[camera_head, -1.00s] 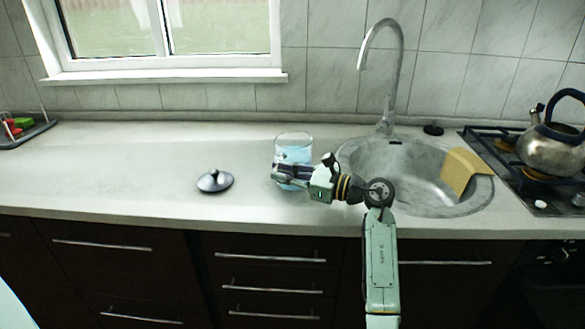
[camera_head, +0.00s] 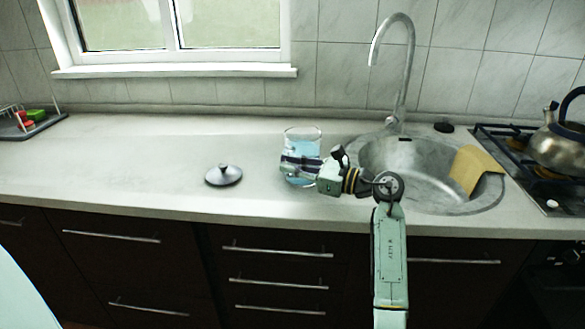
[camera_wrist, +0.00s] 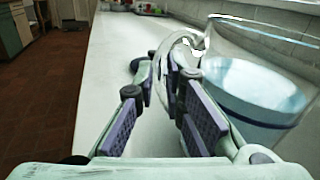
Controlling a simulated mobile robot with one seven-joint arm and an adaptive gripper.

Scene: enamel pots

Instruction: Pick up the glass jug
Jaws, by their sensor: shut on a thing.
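The glass jug (camera_head: 302,140) is clear and holds light-blue contents. It stands upright at the counter's middle, left of the sink, in the head view. In the wrist view the jug (camera_wrist: 250,95) fills the right side, its curved glass handle reaching left between the fingers. My gripper (camera_head: 298,168) covers the jug's lower front in the head view. In the wrist view my gripper (camera_wrist: 167,75) is shut on the handle, its tips close together. The jug's base is partly hidden, and I cannot tell whether it touches the counter.
A dark lid (camera_head: 223,175) with a knob lies left of the jug. The sink (camera_head: 425,185) with a yellow cloth (camera_head: 467,170) on its rim and a tall faucet (camera_head: 402,70) is to the right. A kettle (camera_head: 562,145) stands on the stove.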

